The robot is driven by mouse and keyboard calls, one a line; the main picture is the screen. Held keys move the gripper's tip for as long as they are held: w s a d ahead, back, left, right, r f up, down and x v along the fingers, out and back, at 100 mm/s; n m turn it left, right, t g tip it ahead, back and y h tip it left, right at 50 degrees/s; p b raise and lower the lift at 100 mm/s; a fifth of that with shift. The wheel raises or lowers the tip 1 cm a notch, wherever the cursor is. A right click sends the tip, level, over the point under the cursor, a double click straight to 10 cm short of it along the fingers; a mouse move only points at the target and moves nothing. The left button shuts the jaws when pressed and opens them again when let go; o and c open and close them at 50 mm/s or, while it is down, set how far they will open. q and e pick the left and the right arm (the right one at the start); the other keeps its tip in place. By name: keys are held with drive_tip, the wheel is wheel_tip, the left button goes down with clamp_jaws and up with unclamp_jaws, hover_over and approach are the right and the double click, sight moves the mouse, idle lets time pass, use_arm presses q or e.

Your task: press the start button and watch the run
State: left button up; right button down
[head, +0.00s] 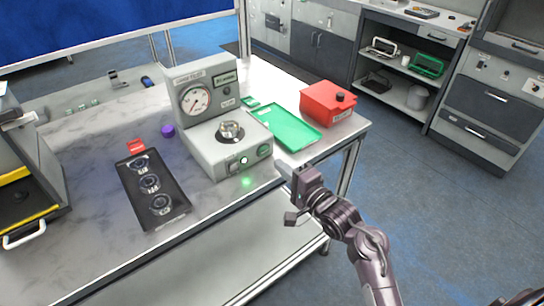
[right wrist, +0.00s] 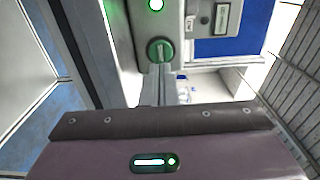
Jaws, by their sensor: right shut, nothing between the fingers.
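A grey machine (head: 225,150) with a dial gauge (head: 196,99) and a small display (head: 223,79) stands on the table. Its front has a round green button (head: 264,150) and a lit white-green light (head: 243,161); a green glow falls below them. A metal part (head: 230,131) sits on its top. My right gripper (head: 281,167) is shut and empty, close to the machine's front right corner. In the right wrist view the green button (right wrist: 160,49) is just beyond the closed fingertips (right wrist: 161,72); I cannot tell whether they touch. My left gripper is not in view.
A black tray (head: 137,197) with several round metal parts lies left of the machine. A green tray (head: 297,133) and a red box (head: 327,102) lie to its right. A purple cap (head: 168,130) stands left. Shelves and cabinets (head: 490,95) stand behind, across open floor.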

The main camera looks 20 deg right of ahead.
sight(265, 152)
drive_tip(key=shift+p+x, duration=0.3)
drive_tip(key=shift+x, duration=2.05)
